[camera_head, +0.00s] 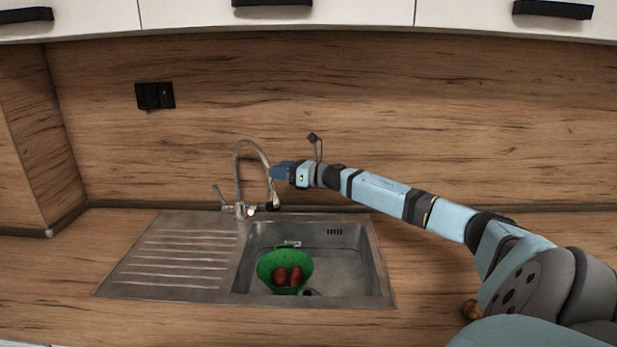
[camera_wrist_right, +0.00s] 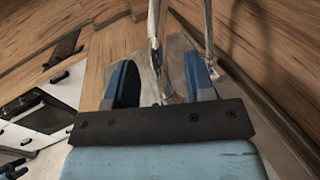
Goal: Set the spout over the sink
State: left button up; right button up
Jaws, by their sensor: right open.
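The chrome tap's gooseneck spout (camera_head: 238,163) rises behind the sink (camera_head: 382,287) and curves to the right. My right gripper (camera_head: 277,172) is at that descending end. In the right wrist view the spout end (camera_wrist_right: 154,50) shows between the two blue fingers of the open gripper (camera_wrist_right: 160,82). I cannot tell whether a finger touches it. My left gripper is not in view.
A green colander (camera_head: 267,268) with reddish-brown items stands in the basin. The ribbed drainer (camera_head: 180,262) on the left is empty. A black socket (camera_head: 155,96) is on the wooden splashback.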

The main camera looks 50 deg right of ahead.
jog(key=b+v, duration=0.1)
jog(key=v, duration=0.8)
jog(key=shift+r, duration=0.1)
dwell(0.7)
